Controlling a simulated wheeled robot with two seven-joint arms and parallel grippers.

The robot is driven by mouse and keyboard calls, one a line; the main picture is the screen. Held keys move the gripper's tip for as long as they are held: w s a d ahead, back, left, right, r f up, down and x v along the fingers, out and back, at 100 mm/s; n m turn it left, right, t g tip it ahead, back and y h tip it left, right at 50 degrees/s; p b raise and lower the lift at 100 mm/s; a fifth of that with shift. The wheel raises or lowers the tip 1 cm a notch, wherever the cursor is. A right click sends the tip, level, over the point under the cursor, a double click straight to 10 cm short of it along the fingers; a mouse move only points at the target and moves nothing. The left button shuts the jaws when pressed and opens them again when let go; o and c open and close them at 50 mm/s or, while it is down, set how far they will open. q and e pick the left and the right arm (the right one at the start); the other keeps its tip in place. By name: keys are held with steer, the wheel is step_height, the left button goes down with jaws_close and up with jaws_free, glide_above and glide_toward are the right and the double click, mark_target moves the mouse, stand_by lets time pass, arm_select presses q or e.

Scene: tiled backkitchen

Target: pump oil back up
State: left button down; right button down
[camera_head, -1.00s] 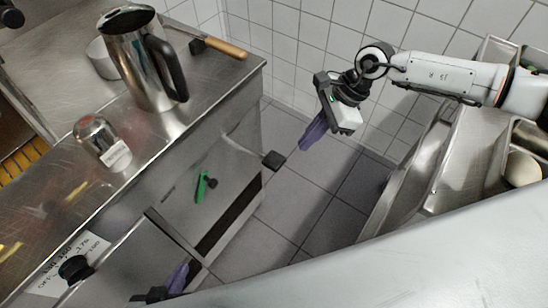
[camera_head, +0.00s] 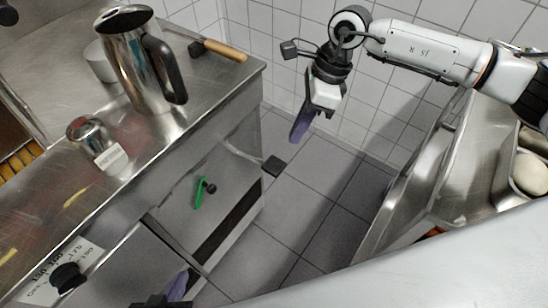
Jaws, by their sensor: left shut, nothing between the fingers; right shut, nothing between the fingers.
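A black block-shaped handle (camera_head: 274,166) stands out from the unit's front, further right. A black round knob (camera_head: 67,275) is by a white printed label at the lower left. My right gripper (camera_head: 295,138), with purple fingers, is shut and empty over the floor, right of the unit and apart from the lever and handle. My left gripper (camera_head: 175,287) is shut at the bottom edge and partly cut off. No oil is visible.
A steel jug (camera_head: 135,62) and a steel shaker (camera_head: 90,140) stand on the counter top (camera_head: 190,108). A wooden-handled tool (camera_head: 224,50) lies at its back edge. A steel sink-like unit (camera_head: 445,195) stands right. Tiled floor (camera_head: 315,205) is clear between the units.

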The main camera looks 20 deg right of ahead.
mark_target(275, 163)
steer(key=a+r+m+h+b, duration=0.2)
steer(key=a+r+m+h, duration=0.1)
steer(key=a+r+m, duration=0.2)
steer(key=shift+w+a+r+m+h, duration=0.15)
steer(key=shift+w+r+m+h, duration=0.15)
steer(key=shift+r+m, duration=0.3)
steer(key=shift+f, duration=0.1)
step_height(275, 163, down, 14)
steer(key=shift+f, duration=0.1)
stand_by(0.4)
